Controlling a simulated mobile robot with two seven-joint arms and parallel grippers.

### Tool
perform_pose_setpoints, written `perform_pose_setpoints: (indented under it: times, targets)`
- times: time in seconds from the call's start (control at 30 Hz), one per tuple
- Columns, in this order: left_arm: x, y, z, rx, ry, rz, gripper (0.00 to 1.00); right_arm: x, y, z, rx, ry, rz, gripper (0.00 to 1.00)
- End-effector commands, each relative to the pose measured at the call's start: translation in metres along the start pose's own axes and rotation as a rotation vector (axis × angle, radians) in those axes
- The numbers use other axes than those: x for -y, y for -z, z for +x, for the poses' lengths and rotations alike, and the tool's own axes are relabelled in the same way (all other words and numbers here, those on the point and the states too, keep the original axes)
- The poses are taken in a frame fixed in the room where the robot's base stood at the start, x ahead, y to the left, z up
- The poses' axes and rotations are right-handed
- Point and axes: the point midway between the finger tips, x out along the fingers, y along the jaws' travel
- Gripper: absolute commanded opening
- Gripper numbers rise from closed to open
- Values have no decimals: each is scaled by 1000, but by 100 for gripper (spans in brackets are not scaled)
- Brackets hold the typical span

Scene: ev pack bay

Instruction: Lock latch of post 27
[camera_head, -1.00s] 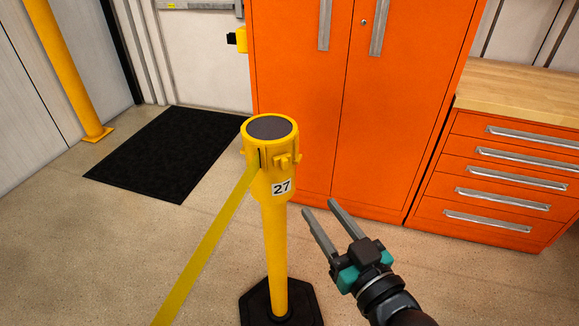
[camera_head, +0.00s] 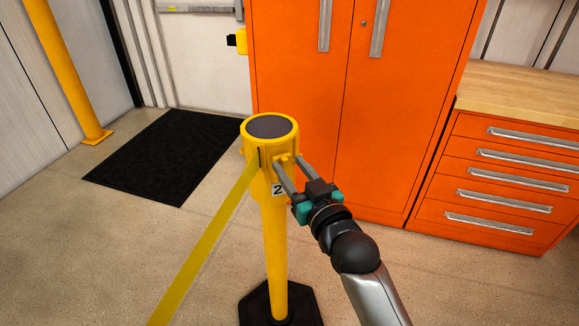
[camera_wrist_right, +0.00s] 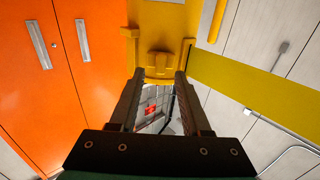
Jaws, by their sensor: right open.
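Post 27 (camera_head: 274,230) is a yellow post on a black base, with a dark cap on its head and a number label partly hidden by my gripper. A yellow latch piece (camera_wrist_right: 159,66) sticks out of the head's side; in the right wrist view it lies at the fingertips. My right gripper (camera_head: 286,166) is open, its fingers reaching to the head on either side of the latch. In the right wrist view the gripper (camera_wrist_right: 160,76) has the latch between or just beyond its tips; I cannot tell whether they touch. My left gripper is not in view.
A yellow belt (camera_head: 205,245) runs from the post head down to the lower left. An orange cabinet (camera_head: 390,110) stands behind, with orange drawers (camera_head: 500,180) under a wooden top at right. A black mat (camera_head: 165,155) lies on the floor at left.

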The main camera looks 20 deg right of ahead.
Motion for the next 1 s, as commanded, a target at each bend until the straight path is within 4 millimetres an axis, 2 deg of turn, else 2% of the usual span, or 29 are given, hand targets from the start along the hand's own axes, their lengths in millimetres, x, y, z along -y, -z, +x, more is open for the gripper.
perform_pose_setpoints:
  times: [0.17,0.47,0.9,1.0]
  targets:
    - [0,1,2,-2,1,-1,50,0,0,10,0,1,0,48]
    - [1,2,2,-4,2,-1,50,0,0,12,1,1,0,48]
    - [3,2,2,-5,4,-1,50,0,0,12,0,0,0,0]
    - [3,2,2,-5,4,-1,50,0,0,12,0,0,0,0]
